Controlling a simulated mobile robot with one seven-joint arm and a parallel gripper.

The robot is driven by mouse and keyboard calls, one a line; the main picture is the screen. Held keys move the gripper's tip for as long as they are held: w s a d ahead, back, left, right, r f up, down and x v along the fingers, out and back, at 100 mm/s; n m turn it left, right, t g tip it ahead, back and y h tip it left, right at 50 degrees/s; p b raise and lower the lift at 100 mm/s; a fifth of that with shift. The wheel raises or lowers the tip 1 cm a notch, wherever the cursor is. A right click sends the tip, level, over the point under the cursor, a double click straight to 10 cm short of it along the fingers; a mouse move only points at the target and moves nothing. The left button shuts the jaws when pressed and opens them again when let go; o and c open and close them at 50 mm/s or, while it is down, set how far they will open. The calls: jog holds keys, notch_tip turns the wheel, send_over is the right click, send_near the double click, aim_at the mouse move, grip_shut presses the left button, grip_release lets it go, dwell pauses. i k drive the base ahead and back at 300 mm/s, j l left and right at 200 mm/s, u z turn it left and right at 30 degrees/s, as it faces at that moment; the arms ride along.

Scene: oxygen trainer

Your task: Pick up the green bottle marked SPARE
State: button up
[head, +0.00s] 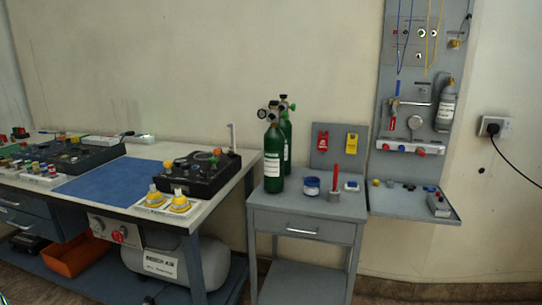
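Two green bottles with metal valve tops stand upright, close together, on the small grey cabinet in the head view. The front bottle (273,158) carries a white label, too small to read. The rear bottle (287,141) is partly hidden behind it, with a label strip showing at its edge. I cannot tell which one is marked SPARE. Gauges and knobs (268,112) crowd together at their tops. My gripper is not in view.
The grey cabinet (318,216) also holds a blue-and-white tin (312,186) and a red stick in a grey holder (336,182). A workbench with a black console (200,172) stands left. A wall panel with a shelf (405,203) stands right. Floor shows little.

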aim_at(273, 138)
jog(key=i+l+u, duration=0.1)
jog(key=u, duration=0.45)
jog(key=i+l+u, duration=0.55)
jog(key=l, duration=0.3)
